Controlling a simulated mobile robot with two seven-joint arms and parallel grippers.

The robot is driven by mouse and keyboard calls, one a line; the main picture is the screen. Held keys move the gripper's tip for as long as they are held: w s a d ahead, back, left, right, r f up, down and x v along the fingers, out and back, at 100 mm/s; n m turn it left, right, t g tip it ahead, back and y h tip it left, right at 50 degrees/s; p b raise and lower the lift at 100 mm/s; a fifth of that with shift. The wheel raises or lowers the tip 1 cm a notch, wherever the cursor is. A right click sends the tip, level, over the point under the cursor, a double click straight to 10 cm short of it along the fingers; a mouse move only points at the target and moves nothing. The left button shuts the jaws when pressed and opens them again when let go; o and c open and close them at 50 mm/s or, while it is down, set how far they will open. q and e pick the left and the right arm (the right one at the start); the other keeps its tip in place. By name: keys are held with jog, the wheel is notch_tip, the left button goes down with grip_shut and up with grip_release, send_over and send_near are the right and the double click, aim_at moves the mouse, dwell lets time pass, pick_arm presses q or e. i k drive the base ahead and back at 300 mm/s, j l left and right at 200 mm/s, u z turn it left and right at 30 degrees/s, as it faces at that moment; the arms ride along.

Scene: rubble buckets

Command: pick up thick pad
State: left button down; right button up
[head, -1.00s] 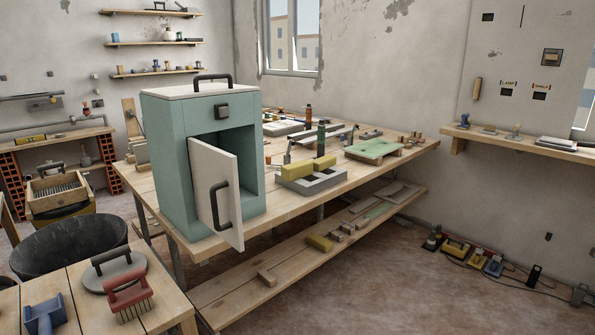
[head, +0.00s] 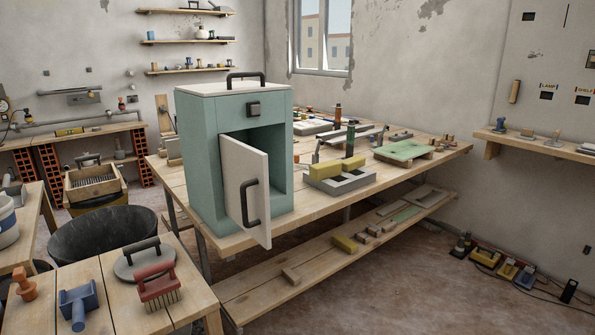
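I cannot tell for sure which thing is the thick pad. Two thick yellow blocks, one left (head: 324,170) and one right (head: 354,162), sit on a grey two-part tray (head: 341,185) on the long wooden table. Another yellow block (head: 344,243) lies on the low shelf under that table. Neither of my grippers shows in the head view.
A green cabinet (head: 199,170) with its white door (head: 240,185) ajar stands on the table's near left end. A black bucket (head: 103,232) stands left of it. A nearer table holds a red rake-like tool (head: 157,285) and a blue tool (head: 78,298).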

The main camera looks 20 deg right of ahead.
aim_at(322, 170)
jog(key=i+l+u, duration=0.2)
jog(key=l+u, duration=0.15)
jog(key=i+l+u, duration=0.1)
jog(key=l+u, duration=0.2)
jog(key=i+l+u, duration=0.15)
jog(key=l, duration=0.3)
jog(key=l+u, duration=0.1)
jog(key=l, duration=0.4)
jog(key=i+l, duration=0.1)
jog(key=l, duration=0.35)
jog(key=i+l+u, duration=0.1)
jog(key=l, duration=0.35)
jog(key=i+l, duration=0.1)
jog(key=l, duration=0.35)
jog(key=i+l, duration=0.1)
jog(key=l, duration=0.35)
jog(key=u, duration=0.05)
